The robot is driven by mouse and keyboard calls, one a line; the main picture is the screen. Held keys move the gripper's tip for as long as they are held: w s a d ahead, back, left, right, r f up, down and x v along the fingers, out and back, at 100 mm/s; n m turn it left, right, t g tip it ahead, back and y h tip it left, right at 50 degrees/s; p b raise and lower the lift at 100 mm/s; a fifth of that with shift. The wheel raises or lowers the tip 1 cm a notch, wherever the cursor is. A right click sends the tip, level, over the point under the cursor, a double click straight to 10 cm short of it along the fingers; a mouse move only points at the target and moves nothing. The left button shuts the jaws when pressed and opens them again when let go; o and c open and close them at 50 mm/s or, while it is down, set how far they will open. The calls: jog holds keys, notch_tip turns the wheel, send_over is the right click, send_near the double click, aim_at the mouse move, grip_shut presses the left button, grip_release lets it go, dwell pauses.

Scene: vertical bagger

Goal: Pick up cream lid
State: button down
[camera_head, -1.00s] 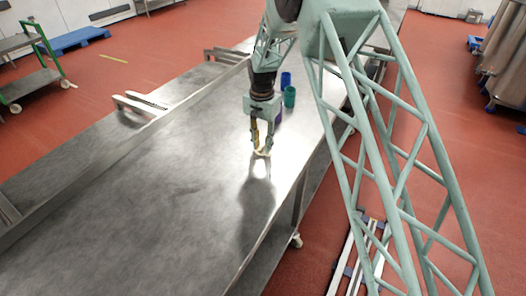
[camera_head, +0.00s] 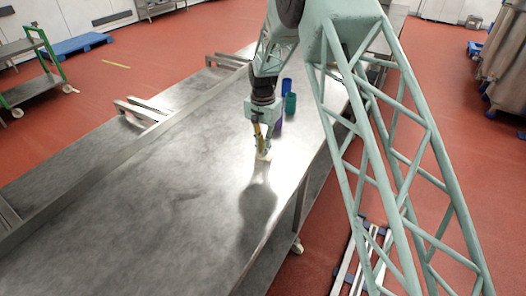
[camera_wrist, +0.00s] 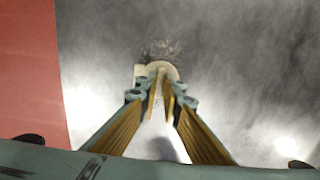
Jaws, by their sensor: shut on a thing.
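The cream lid (camera_head: 264,155) is a small pale piece at my fingertips in the head view, on or just above the steel table. In the wrist view the lid (camera_wrist: 169,71) shows as a pale round shape with a squarish tab on its left. My gripper (camera_wrist: 160,87) has its fingers drawn together on the lid, and the fingertips hide part of it. In the head view my gripper (camera_head: 263,148) points down over the table. I cannot tell whether the lid touches the table.
The long steel table (camera_head: 140,215) is largely bare towards the camera. A blue cup (camera_head: 286,85), a green cup (camera_head: 290,103) and a purple item (camera_head: 278,121) stand behind and right of my gripper. A raised rail (camera_head: 110,161) runs along the table's left side.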

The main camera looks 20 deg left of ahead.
jog(key=shift+r, duration=1.55)
jog(key=shift+s+d, duration=0.3)
jog(key=shift+s, duration=0.3)
jog(key=s+d, duration=0.2)
jog(key=s, duration=0.2)
jog(key=s+d+r, duration=0.1)
jog(key=s+d, duration=0.1)
jog(key=s, duration=0.2)
jog(key=s+d+b, duration=0.1)
jog(key=s+d, duration=0.2)
jog(key=s, duration=0.2)
jog(key=shift+r, duration=0.15)
jog(key=shift+w+r, duration=0.1)
